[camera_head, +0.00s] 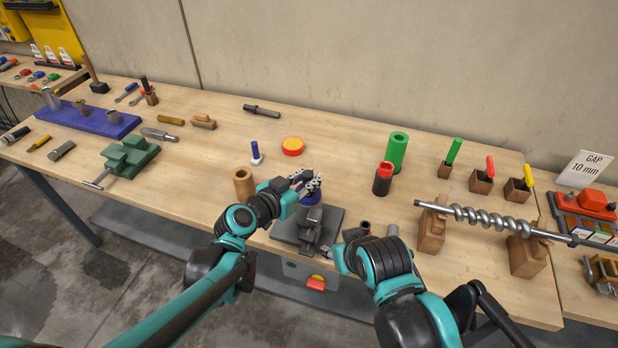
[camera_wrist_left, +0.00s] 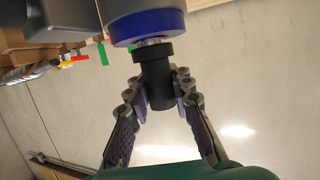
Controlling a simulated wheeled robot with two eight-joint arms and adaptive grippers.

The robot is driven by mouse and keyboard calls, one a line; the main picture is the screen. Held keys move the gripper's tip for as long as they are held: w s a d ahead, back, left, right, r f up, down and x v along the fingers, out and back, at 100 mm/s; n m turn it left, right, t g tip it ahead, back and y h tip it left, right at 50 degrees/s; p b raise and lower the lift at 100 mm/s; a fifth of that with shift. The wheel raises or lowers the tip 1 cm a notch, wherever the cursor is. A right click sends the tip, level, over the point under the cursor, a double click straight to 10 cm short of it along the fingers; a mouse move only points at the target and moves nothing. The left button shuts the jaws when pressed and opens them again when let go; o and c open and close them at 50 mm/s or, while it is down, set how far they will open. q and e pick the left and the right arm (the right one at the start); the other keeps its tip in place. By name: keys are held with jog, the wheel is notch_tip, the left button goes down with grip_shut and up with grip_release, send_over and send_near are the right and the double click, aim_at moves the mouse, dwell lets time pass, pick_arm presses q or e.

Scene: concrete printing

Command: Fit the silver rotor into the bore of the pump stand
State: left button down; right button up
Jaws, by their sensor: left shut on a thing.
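My left gripper (camera_head: 308,184) is shut on the dark, collared end of the silver rotor (camera_wrist_left: 157,85), above the pump stand (camera_head: 310,232). In the left wrist view, the left gripper (camera_wrist_left: 156,92) has a finger on each side of this dark end. A short silver part shows between the dark collar and the blue ring of the pump stand (camera_wrist_left: 148,27). The rest of the rotor is hidden, apparently inside the bore. In the head view the stand has a dark base and a blue top under my fingers. My right gripper (camera_head: 328,254) is low, right of the stand; its jaws are unclear.
A tan cylinder (camera_head: 243,182) stands left of the stand. A black and red cylinder (camera_head: 382,180) and a green tube (camera_head: 397,152) stand to the right. A long silver screw (camera_head: 490,220) lies on wooden blocks (camera_head: 430,228). A green vise (camera_head: 128,158) is at the left.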

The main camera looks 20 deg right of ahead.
pick_arm(q)
jog(key=shift+m+g+h, duration=0.7)
jog(key=shift+m+g, duration=0.4)
jog(key=shift+g, duration=0.1)
jog(key=shift+f, duration=0.1)
jog(key=shift+f+m+g+h+b, duration=0.1)
jog(key=shift+m+g+h+b, duration=0.4)
jog(key=shift+m+g, duration=0.45)
jog(key=shift+s+d+m+g+h, duration=0.1)
jog(key=shift+m+g+h, duration=0.05)
jog(key=shift+m+g, duration=0.5)
jog(key=shift+s+m+g+h, duration=0.15)
jog(key=shift+m+g, duration=0.25)
jog(key=shift+g, duration=0.4)
jog(key=shift+w, duration=0.1)
